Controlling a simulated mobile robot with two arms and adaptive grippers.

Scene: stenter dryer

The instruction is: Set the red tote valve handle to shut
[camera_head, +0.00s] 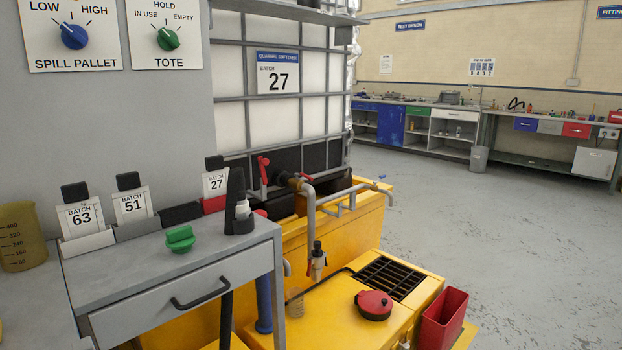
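A red lever handle (263,168) stands nearly upright at the low front of the caged white tote (312,112), beside dark fittings. A smaller red piece (306,177) shows at this pipe's top. The valve body behind the red lever is partly hidden, and I cannot tell from here whether the valve is open or shut. Neither of my grippers is in view.
A grey drawer cabinet (185,285) with batch cards and a green knob (180,238) stands in front. The yellow spill pallet (345,235) carries a grate (388,278) and red cap (373,304). A red bin (442,318) stands right. Floor beyond is clear.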

